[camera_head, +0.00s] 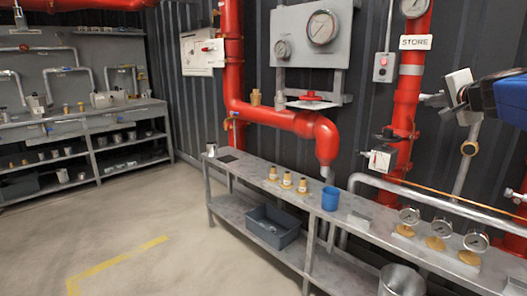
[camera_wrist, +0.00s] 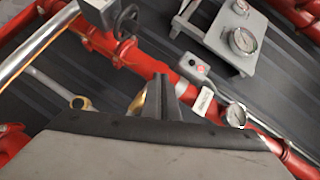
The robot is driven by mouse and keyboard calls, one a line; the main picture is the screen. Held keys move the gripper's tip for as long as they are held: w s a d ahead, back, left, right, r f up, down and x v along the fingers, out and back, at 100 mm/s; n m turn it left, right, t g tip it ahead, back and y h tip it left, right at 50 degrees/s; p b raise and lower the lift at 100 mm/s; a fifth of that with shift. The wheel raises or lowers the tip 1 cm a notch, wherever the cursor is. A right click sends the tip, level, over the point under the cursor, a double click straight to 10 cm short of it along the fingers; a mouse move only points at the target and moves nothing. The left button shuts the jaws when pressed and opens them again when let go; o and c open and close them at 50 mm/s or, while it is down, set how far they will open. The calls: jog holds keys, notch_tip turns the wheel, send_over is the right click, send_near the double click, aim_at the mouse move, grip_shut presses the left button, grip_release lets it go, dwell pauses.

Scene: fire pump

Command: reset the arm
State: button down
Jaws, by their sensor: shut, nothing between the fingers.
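My gripper (camera_wrist: 163,92) shows in the wrist view as two dark fingers standing together in the middle, shut with nothing between them. A brass-coloured piece shows just behind the fingers, partly hidden by them; I cannot tell what it is. In the head view my arm's blue and black end comes in at the upper right edge, in front of the dark wall and the red pipe. The gripper (camera_head: 450,105) is raised well above the bench there, apart from it, with its fingertips hard to make out.
A grey bench (camera_head: 345,213) carries a blue cup (camera_head: 330,198), several brass fittings and gauges (camera_head: 438,243). A grey bin (camera_head: 270,227) is on its lower shelf. Red pipes (camera_head: 300,123) and a gauge panel (camera_head: 310,38) line the wall. Open floor lies at the left.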

jog(key=s+a+f+n+g+y, duration=0.2)
jog(key=s+a+f+n+g, duration=0.15)
jog(key=s+a+f, duration=0.5)
jog(key=s+a+f+n+g+y, duration=0.2)
jog(key=s+a+f+n, duration=0.3)
jog(key=a+f, duration=0.7)
jog(key=s+a+f+n+g+h, duration=0.1)
jog(key=s+a+f+n+g, duration=0.1)
jog(key=s+f, duration=0.6)
jog(key=s+a+f+n+g, duration=0.2)
jog(key=s+f+n+g, duration=0.1)
jog(key=s+f, duration=0.5)
jog(key=s+n, duration=0.1)
jog(key=s, duration=0.2)
jog(key=shift+a+f+n+h, duration=0.15)
jog(key=shift+n+h, duration=0.2)
jog(key=shift+h, duration=0.05)
